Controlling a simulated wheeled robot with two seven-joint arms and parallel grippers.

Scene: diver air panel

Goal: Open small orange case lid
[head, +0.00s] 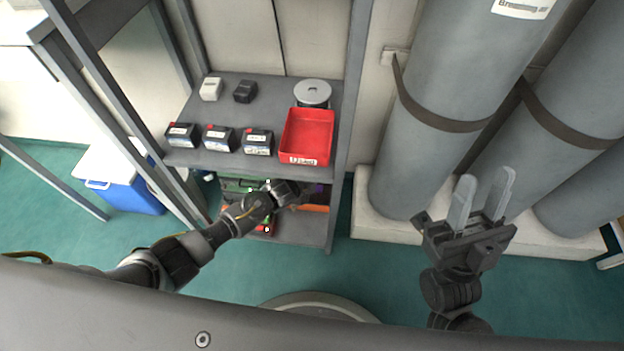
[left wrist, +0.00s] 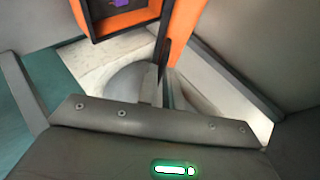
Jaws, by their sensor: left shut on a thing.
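The small orange case (head: 314,208) sits on the lower shelf in the head view, partly hidden by the shelf above and my left gripper. In the left wrist view its orange-rimmed body (left wrist: 91,27) shows a dark inside with something purple. An orange panel, which looks like the lid (left wrist: 186,32), stands up beside it, so the case appears open. My left gripper (head: 303,189) reaches in at the case; its dark fingers (left wrist: 163,75) are shut at the lid's edge. My right gripper (head: 487,180) is open and empty, well to the right.
The grey shelf rack (head: 225,88) has an upper shelf with a red tray (head: 318,118), several small boxes and a round metal container (head: 312,92). A green case (head: 240,185) lies left of my left gripper. Large grey cylinders (head: 440,100) stand at right. A blue cooler (head: 130,195) is at left.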

